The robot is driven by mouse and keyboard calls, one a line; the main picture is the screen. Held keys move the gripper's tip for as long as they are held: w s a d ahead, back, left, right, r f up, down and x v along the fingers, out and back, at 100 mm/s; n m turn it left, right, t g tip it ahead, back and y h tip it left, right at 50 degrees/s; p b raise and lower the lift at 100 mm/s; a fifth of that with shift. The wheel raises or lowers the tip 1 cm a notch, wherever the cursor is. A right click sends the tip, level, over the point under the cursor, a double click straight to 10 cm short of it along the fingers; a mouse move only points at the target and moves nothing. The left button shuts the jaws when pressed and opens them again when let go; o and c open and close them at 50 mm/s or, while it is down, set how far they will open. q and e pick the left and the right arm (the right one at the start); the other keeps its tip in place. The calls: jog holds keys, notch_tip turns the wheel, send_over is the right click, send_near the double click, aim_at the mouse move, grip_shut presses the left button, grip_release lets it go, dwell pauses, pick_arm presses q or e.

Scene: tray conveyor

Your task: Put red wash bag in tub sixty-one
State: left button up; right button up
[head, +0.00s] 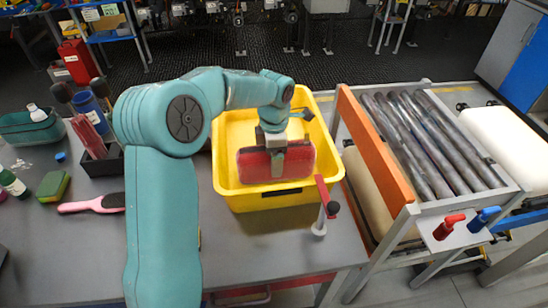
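The red wash bag (303,160) is upright, inside the outline of the yellow tub (232,130), close to its front wall. My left gripper (278,163) comes down from above, with a grey finger against the near face of the bag, and is shut on it. The far finger is hidden behind the bag. I cannot tell whether the bag touches the tub's floor. No number is readable on the tub. My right gripper is not in view.
A red-topped post (325,205) stands at the tub's front right corner. A roller conveyor (430,140) with an orange side rail (375,145) is to the right. A pink hairbrush (90,204), a green sponge (53,186) and a black holder (97,165) lie left.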

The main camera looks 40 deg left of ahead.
pick_arm(q)
jog(key=shift+s+a+f, duration=0.1)
jog(key=shift+f, duration=0.35)
jog(key=shift+f, duration=0.15)
jog(key=o, duration=1.3)
notch_tip(320, 180, up, 12)
jog(key=shift+f, duration=0.2)
jog(key=shift+r, duration=0.35)
